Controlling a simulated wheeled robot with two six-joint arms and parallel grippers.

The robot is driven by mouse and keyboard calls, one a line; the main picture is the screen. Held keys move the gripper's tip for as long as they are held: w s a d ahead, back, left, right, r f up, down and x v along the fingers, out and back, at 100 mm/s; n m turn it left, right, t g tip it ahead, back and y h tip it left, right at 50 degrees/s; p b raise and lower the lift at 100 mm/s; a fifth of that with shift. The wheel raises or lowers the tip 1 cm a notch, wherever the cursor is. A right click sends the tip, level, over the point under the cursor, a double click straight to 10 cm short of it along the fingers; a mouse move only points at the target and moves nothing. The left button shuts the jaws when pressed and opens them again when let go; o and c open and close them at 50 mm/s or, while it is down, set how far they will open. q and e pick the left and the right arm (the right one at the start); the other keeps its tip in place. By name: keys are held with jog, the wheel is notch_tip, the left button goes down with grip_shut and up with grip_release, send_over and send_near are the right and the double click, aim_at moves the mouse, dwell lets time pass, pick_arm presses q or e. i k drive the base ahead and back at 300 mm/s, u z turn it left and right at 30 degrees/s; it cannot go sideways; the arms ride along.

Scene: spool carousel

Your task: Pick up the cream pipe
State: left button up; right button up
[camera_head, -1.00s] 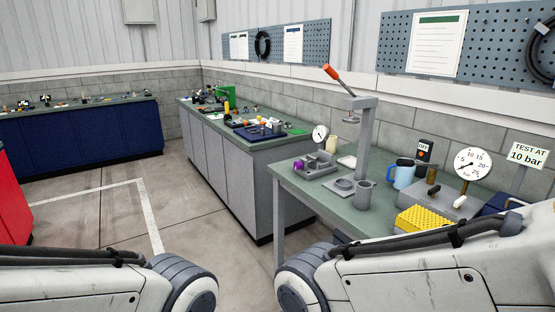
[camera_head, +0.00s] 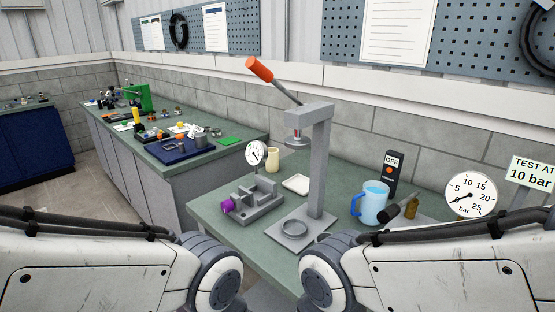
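A small cream upright cylinder (camera_head: 272,160), which looks like the cream pipe, stands on the near green-topped bench (camera_head: 235,262). It is behind the grey vise-like fixture (camera_head: 257,203) and just right of a small dial gauge (camera_head: 256,154). Neither gripper is in view, so I see no gripper near the cream cylinder.
A grey press (camera_head: 318,165) with an orange-tipped lever stands right of the fixture. A shallow white tray (camera_head: 297,184) lies between them. A blue mug (camera_head: 372,203), an OFF switch box (camera_head: 390,176) and a large gauge (camera_head: 471,195) stand farther right.

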aim_at(272, 164)
jog(key=u, duration=0.35)
jog(key=k, duration=0.4)
jog(key=u, duration=1.35)
jog(key=i, duration=2.05)
jog(key=z, duration=0.5)
jog(key=i, duration=0.95)
jog(key=z, duration=1.5)
jog(key=i, duration=0.75)
jog(key=z, duration=0.65)
